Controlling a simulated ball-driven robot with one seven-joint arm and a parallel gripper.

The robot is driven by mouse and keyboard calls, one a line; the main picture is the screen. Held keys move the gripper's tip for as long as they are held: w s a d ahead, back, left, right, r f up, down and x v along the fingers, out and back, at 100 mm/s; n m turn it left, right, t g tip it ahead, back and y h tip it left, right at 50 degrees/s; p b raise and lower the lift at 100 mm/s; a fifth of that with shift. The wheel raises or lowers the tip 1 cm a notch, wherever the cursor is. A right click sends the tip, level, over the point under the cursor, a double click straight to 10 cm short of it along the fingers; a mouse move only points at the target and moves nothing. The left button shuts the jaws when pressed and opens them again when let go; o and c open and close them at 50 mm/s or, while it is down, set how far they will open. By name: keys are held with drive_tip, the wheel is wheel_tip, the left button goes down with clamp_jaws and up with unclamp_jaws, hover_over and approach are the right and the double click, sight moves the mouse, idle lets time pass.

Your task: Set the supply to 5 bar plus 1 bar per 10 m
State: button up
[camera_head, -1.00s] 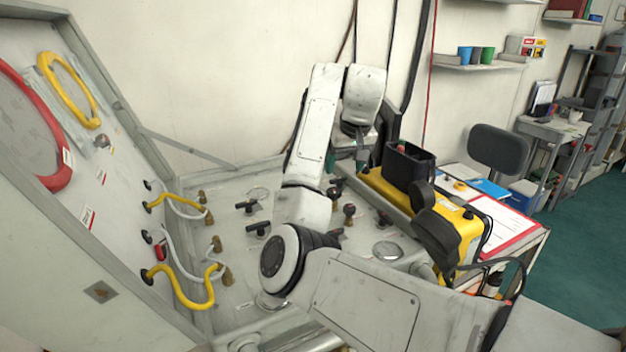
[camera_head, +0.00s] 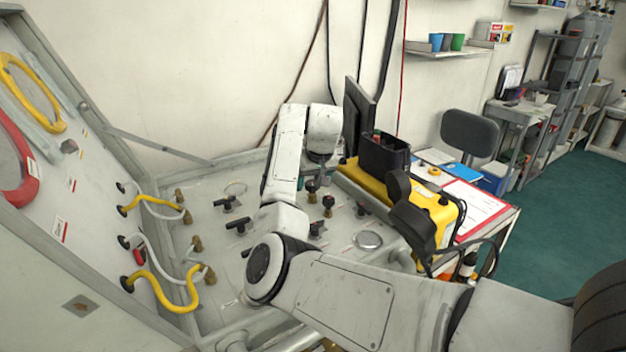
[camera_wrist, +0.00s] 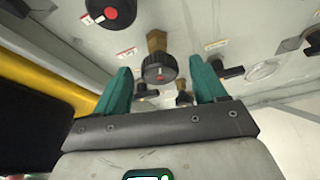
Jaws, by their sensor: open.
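The air panel has a sloping bench (camera_head: 215,265) and an upright board with a yellow-rimmed dial (camera_head: 58,125) and a red-rimmed dial (camera_head: 30,190). My gripper (camera_wrist: 160,66) is open with two green fingers. In the wrist view a black ribbed knob (camera_wrist: 160,70) on a brass stem appears between the fingertips; I cannot tell if they touch it. Another black knob with a red centre (camera_wrist: 110,12) is beyond, at upper left. In the head view, black knobs (camera_head: 328,205) stand just below my wrist, which hides most of my gripper. The dial readings are not legible.
Black lever handles (camera_head: 239,225) and hoses (camera_head: 165,290) are on the left of the bench. A yellow case (camera_head: 440,210) with a black box (camera_head: 383,157) stands close on the right. A clipboard (camera_head: 482,208) lies beyond it. Floor at far right is clear.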

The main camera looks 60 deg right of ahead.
drive_tip(key=shift+c, duration=0.3)
drive_tip(key=c, duration=1)
drive_tip(key=shift+m, duration=0.3)
drive_tip(key=m+g+p, duration=0.1)
drive_tip(key=m, duration=0.1)
drive_tip(key=shift+w+a+m+h+p, duration=0.1)
drive_tip(key=shift+m+h+p, duration=0.25)
drive_tip(key=shift+m+h, duration=0.05)
drive_tip(key=m+g, duration=0.1)
drive_tip(key=m, duration=0.1)
drive_tip(key=shift+w+m, duration=0.1)
drive_tip(key=shift+m, duration=0.3)
drive_tip(key=m+g, duration=0.1)
drive_tip(key=m, duration=0.1)
drive_tip(key=m+g, duration=0.1)
drive_tip(key=m, duration=0.1)
drive_tip(key=shift+w+h, duration=0.2)
drive_tip(key=shift+h, duration=0.1)
drive_tip(key=shift+w+m+g+b, duration=0.1)
drive_tip(key=shift+m+g+b, duration=0.4)
drive_tip(key=shift+m, duration=1)
